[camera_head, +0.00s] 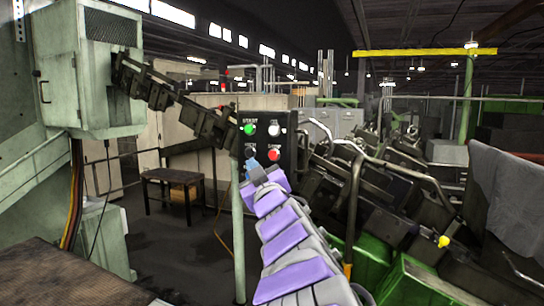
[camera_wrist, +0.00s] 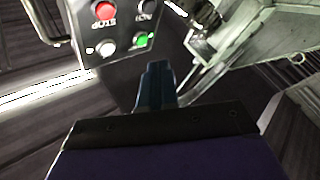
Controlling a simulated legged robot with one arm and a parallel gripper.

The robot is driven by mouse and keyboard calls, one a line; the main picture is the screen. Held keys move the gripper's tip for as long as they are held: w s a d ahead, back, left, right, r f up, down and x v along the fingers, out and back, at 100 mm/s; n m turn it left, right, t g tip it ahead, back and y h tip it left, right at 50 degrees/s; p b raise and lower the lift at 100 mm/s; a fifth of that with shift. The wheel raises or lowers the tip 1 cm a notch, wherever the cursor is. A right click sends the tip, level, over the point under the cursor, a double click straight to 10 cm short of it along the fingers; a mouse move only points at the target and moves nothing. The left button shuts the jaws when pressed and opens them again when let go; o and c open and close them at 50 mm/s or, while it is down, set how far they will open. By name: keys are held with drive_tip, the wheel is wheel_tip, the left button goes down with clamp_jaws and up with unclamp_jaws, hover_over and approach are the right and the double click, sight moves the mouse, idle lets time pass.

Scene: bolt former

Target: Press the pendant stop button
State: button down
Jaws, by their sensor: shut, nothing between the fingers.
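The pendant (camera_head: 262,140) is a dark box on a pale green post, with a green button (camera_head: 250,129), a white button (camera_head: 274,130) and the red stop button (camera_head: 273,155). In the wrist view the pendant (camera_wrist: 122,72) appears upside down, with the red stop button (camera_wrist: 105,11) at the top and the green button (camera_wrist: 142,40) nearest the fingers. My gripper (camera_head: 252,166) is shut and empty. In the head view its tip overlaps the pendant's lower left, left of the red button.
A pale green cabinet (camera_head: 95,80) stands at the left, with a dark conveyor-like rail (camera_head: 185,105) running from it to the pendant. Dark machinery and metal guard rails (camera_head: 355,190) crowd the right. A small table (camera_head: 172,185) stands behind; floor shows around it.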

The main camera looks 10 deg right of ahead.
sight(271, 159)
drive_tip(key=shift+w+d+p, duration=0.6)
drive_tip(key=shift+w+d, duration=0.3)
drive_tip(key=shift+w, duration=0.3)
drive_tip(key=shift+w+d+p, duration=0.65)
drive_tip(key=shift+w+d, duration=0.2)
drive_tip(key=shift+w, duration=0.3)
drive_tip(key=shift+w+d+p, duration=0.6)
drive_tip(key=shift+w+d, duration=0.3)
drive_tip(key=shift+w, duration=0.3)
drive_tip(key=shift+w+d, duration=0.25)
drive_tip(key=shift+w, duration=0.05)
drive_tip(key=shift+w+d+r+p, duration=0.1)
drive_tip(key=shift+w+d+p, duration=0.2)
drive_tip(key=shift+p, duration=0.1)
drive_tip(key=shift+a, duration=0.15)
idle(0.4)
drive_tip(key=shift+s+a+b, duration=0.4)
drive_tip(key=shift+s, duration=0.3)
drive_tip(key=shift+a, duration=0.1)
